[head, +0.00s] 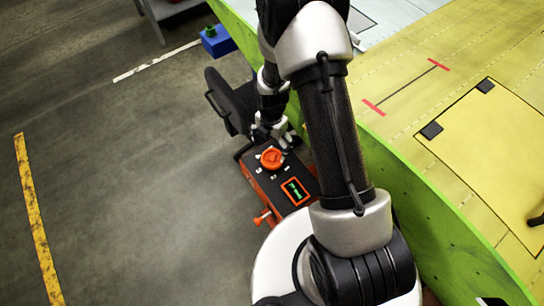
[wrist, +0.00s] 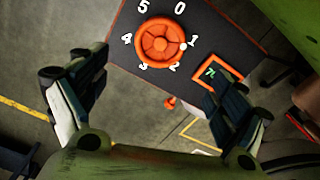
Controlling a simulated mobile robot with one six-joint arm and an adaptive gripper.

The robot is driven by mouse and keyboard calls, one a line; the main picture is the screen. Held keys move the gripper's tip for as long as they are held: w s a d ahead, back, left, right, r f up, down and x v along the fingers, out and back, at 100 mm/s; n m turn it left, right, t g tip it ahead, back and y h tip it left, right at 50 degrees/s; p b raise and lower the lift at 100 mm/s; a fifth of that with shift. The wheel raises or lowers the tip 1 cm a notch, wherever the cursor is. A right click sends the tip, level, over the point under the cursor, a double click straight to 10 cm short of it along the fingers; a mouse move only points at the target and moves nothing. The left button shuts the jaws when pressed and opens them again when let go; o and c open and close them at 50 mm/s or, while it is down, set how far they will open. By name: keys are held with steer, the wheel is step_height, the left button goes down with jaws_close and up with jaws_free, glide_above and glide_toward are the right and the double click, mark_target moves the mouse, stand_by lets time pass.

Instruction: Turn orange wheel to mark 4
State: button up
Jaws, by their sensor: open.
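The orange wheel (head: 271,158) sits on top of a dark box with orange sides (head: 290,215). In the wrist view the wheel (wrist: 160,43) is seen from above, ringed by white marks 0 to 5. A small white spot on its right rim lies near mark 1 (wrist: 194,40). Mark 4 (wrist: 126,39) is at the wheel's left. My gripper (head: 272,133) is close to the wheel in the head view. In the wrist view its fingers (wrist: 152,82) are wide apart, with nothing between them. Whether they touch the wheel cannot be told.
A small orange-framed display (wrist: 216,72) with green characters is on the box. An orange knob or handle (head: 262,218) sticks out of its side. A green jig wall (head: 425,215) and yellow wing panel (head: 500,125) stand at right. Grey floor (head: 130,180) at left is clear.

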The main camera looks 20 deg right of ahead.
mark_target(272, 158)
step_height(272, 158, down, 10)
steer(key=shift+f+b, duration=0.25)
steer(key=shift+b, duration=0.95)
steer(key=shift+c, duration=0.5)
steer(key=c, duration=1)
